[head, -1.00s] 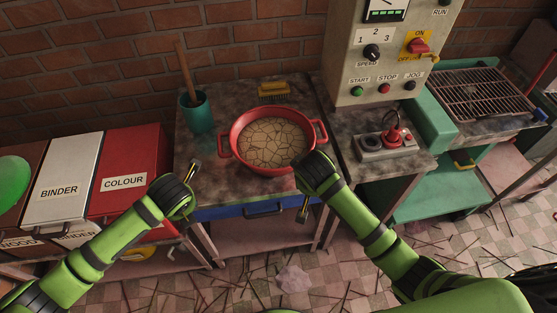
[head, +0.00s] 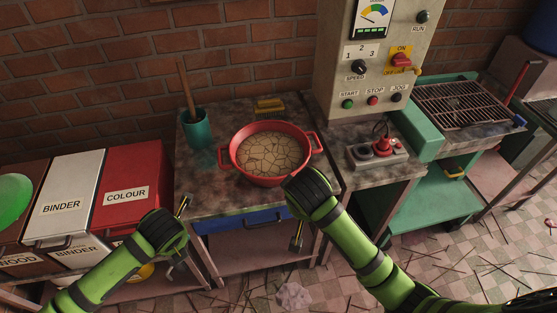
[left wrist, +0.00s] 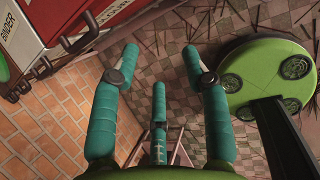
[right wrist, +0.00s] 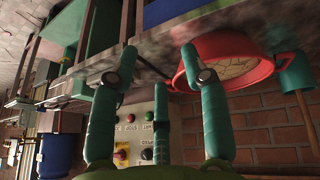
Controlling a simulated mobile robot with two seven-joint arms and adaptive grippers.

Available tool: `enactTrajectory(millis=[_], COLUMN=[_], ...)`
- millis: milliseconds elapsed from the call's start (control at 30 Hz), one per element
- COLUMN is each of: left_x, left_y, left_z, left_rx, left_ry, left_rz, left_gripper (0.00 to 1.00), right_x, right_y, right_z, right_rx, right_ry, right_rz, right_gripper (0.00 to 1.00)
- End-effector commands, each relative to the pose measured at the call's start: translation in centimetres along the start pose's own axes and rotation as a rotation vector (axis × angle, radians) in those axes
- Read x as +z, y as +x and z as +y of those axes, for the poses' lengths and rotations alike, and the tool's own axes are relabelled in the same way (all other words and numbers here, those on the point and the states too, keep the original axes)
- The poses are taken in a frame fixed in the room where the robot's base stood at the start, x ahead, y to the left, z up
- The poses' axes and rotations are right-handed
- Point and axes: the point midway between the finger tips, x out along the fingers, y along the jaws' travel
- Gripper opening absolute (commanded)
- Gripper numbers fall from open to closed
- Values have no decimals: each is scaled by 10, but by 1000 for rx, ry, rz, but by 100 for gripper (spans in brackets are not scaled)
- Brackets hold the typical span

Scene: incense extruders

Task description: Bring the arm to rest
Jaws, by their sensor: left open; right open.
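My left gripper (head: 184,236) is in front of the bench's left front corner in the head view. Its teal fingers stand apart in the left wrist view (left wrist: 160,62), with nothing between them and tiled floor beyond. My right gripper (head: 298,222) is at the bench's front edge, just in front of the red pan (head: 241,170); its dark wrist housing hides most of its fingers in the head view. In the right wrist view its fingers (right wrist: 158,62) are spread and empty, with the red pan (right wrist: 262,66) behind the right-hand finger. Contact with the pan cannot be told.
The bench (head: 212,201) carries a teal pot (head: 197,133) with a stick and a yellow brush (head: 269,106). Bins labelled BINDER (head: 63,190) and COLOUR (head: 124,192) stand left. A control panel (head: 345,75) and a grill rack (head: 460,103) stand right. Sticks litter the floor.

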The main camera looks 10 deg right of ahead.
Motion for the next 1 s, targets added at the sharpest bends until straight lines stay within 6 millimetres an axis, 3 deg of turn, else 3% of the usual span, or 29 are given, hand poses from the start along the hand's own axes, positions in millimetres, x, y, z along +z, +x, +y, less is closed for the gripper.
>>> enactTrajectory(millis=[533,633,733,833,1000], left_x=[0,-4,-15,-38,-106], left_y=[0,10,40,86,168], left_z=[0,-2,-9,-15,-19], left_rx=[0,-9,-37,-68,-77], left_ry=[-2,-59,-252,-575,-1191], left_rz=[1,7,24,59,142], left_gripper=[46,46,46,46,46], right_x=[0,4,18,49,131], right_y=[-4,9,48,108,209], right_z=[0,-2,-9,-18,-30], right_rx=[0,-4,-19,-45,-101], right_ry=[0,-6,-26,-55,-103], right_rz=[0,-11,-38,-76,-135], right_gripper=[46,46,46,46,46])
